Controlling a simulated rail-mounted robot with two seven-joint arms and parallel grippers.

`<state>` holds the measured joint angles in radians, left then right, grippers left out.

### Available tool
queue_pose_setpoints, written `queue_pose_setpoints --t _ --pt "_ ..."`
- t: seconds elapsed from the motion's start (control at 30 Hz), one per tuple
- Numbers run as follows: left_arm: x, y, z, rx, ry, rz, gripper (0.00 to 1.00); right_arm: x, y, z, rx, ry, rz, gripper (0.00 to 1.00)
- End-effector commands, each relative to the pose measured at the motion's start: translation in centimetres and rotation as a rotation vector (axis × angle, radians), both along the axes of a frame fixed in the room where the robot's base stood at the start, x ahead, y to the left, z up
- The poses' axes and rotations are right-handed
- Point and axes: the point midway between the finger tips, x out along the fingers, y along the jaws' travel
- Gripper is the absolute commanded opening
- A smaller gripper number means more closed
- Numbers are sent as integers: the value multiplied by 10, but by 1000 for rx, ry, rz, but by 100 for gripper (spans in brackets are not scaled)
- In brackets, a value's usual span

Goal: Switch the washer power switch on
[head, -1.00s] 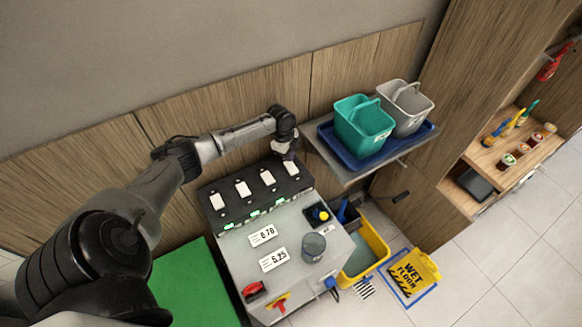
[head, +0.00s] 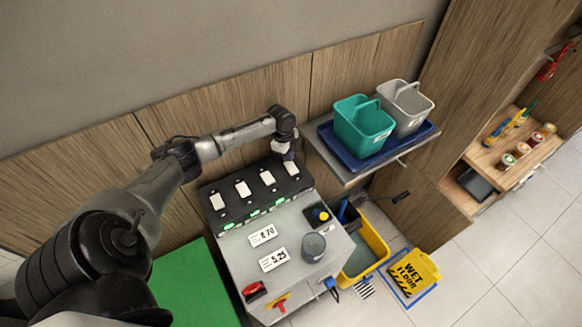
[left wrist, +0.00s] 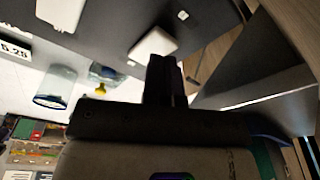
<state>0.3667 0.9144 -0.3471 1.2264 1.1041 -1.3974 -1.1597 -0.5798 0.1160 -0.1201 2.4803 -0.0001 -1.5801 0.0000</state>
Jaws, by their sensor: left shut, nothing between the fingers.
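The machine's black switch panel (head: 255,196) carries a row of white rocker switches, such as the leftmost switch (head: 217,201) and the one at the right end (head: 292,169). I cannot read which switch is the washer power. My left gripper (head: 289,157) is over the back of the panel's right end, close to the rightmost switch. In the left wrist view its fingers (left wrist: 165,80) are shut and empty, with a white switch (left wrist: 153,44) just beside the fingertips. I cannot tell whether they touch. My right gripper is out of view.
Green lights (head: 254,212) glow along the panel's front. A grey cup (head: 313,247) and a red switch (head: 254,291) are on the machine top. A blue tray (head: 420,134) with two buckets stands at the right, near the gripper. A yellow mop bucket (head: 375,241) is below.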

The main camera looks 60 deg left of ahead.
Motion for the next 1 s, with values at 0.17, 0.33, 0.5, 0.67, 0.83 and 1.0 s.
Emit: queue_pose_setpoints --t 0.17,0.33,0.5,0.67,0.83,1.0 --pt "0 0 0 0 0 0 0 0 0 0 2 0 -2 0" --pt "0 0 0 0 0 0 0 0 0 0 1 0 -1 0" --pt "0 0 -1 0 0 0 0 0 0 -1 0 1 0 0" --pt "0 0 -2 0 0 0 0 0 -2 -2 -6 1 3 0" --pt "0 0 -5 0 0 0 0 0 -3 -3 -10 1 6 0" --pt "0 0 -7 0 0 0 0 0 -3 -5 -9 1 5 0"
